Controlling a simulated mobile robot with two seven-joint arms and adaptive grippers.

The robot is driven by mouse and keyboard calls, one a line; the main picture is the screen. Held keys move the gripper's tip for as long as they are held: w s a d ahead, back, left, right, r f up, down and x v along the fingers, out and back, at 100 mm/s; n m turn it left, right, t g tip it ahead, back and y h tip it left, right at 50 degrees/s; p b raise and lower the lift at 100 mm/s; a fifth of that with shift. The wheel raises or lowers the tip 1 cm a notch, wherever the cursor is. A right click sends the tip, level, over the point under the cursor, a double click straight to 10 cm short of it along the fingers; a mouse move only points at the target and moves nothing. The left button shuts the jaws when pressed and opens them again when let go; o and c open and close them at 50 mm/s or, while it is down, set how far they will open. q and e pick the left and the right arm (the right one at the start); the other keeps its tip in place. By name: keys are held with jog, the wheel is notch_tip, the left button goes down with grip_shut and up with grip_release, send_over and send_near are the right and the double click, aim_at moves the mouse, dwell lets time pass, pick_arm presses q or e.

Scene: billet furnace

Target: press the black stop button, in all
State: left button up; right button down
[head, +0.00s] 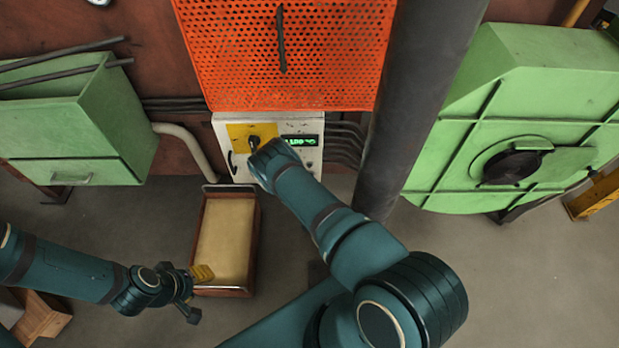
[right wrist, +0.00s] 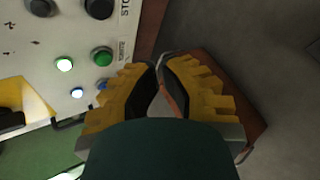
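The white control panel (head: 237,165) stands below the orange mesh guard in the head view. The right wrist view shows its face (right wrist: 35,75) close up. A black round button (right wrist: 98,8) sits at the top edge there, beside a partly cut-off label beginning "STO" (right wrist: 125,8). My right gripper (right wrist: 158,67) is in front of the panel and apart from that button. In the head view my right arm hides this gripper and part of the panel. My left gripper (head: 198,292) is beside the tray, its opening unclear.
A wooden-framed tray (head: 252,275) lies below the panel. A dark column (head: 410,110) stands to its right.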

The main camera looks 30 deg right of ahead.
jog(key=w+d+b, duration=0.1)
jog(key=w+d, duration=0.3)
jog(key=w, duration=0.2)
jog(key=shift+w, duration=0.2)
jog(key=shift+w, duration=0.1)
dwell(1.4)
jog(key=shift+w+d, duration=0.2)
jog(key=shift+w, duration=0.05)
jog(key=shift+w+d, duration=0.25)
jog(key=shift+w, duration=0.1)
dwell(0.7)
dwell(0.3)
jog(key=shift+s+a, duration=0.45)
jog(key=shift+s, duration=0.25)
